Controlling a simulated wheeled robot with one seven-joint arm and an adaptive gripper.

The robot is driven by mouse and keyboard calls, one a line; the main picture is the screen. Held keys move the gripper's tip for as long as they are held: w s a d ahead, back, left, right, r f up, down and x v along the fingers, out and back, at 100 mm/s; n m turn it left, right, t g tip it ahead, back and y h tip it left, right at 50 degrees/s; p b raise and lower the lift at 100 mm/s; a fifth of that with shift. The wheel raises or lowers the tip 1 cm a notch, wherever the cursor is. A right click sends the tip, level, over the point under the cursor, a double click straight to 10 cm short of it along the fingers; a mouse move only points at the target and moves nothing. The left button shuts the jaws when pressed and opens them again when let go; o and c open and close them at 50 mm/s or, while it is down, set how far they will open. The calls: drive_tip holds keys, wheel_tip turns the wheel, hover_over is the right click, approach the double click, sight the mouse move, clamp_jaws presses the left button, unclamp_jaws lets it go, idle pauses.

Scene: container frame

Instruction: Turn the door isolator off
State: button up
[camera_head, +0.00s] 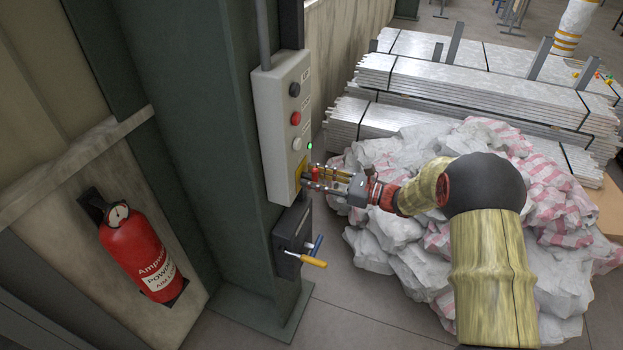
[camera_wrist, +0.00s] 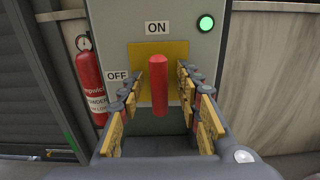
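The door isolator is a red handle (camera_wrist: 159,86) on a yellow plate (camera_wrist: 174,54) at the bottom of a grey control box (camera_head: 279,124). In the wrist view the handle stands upright below the "ON" label (camera_wrist: 157,28); the "OFF" label (camera_wrist: 117,76) is to its left. A green lamp (camera_wrist: 206,23) is lit at the upper right. My gripper (camera_wrist: 160,98) is open, with its fingers on either side of the handle and a visible gap on both sides.
A black box with yellow and blue screwdriver-like handles (camera_head: 293,240) hangs just below the control box. A red fire extinguisher (camera_head: 140,250) is on the wall at left. White sacks (camera_head: 400,255) and stacked metal planks (camera_head: 470,85) lie to the right, behind my arm.

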drive_tip(key=shift+w+a, duration=0.1)
drive_tip(key=shift+a, duration=0.25)
drive_tip(key=shift+c, duration=0.3)
drive_tip(key=c, duration=0.8)
clamp_jaws()
